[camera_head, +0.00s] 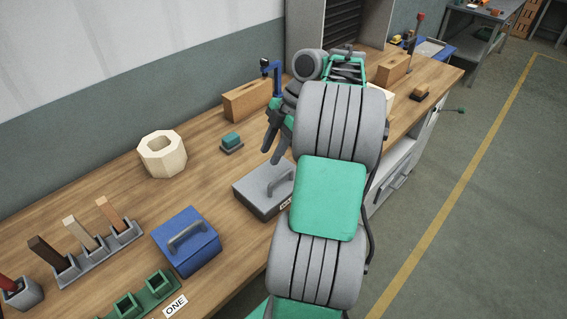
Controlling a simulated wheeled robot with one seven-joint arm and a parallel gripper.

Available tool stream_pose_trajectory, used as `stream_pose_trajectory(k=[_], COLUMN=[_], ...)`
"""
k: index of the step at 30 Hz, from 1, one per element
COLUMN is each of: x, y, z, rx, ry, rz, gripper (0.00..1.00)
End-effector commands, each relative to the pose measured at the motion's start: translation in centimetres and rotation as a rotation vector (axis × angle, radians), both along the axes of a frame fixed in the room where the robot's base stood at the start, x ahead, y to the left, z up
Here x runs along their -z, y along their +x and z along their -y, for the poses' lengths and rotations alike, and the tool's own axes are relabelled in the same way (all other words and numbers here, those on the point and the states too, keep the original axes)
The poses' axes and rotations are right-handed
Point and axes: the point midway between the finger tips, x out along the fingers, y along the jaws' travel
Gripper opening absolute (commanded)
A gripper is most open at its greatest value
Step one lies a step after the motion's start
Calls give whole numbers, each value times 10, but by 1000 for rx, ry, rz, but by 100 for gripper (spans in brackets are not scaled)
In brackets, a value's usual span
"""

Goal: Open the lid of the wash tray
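I cannot tell for certain which is the wash tray; the grey one is lower and more tray-like. My gripper (271,155) points down just behind the grey box, apart from its handle. Its two fingers look spread and empty.
A pale octagonal ring (162,154), a small teal block on a grey base (231,142) and a wooden block (246,100) stand behind. A grey holder (98,252) with upright bars and green sockets (128,304) are at the front left. Bare bench lies between the ring and grey box.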

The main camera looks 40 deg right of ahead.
Motion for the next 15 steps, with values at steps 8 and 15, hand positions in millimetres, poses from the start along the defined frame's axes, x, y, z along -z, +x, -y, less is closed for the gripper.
stream_pose_trajectory(k=[8, 15], x=[24, 66], y=[-35, -27], z=[47, 30], rx=[-200, -194], ry=[-13, -13], rz=[86, 85], gripper=[34, 34])
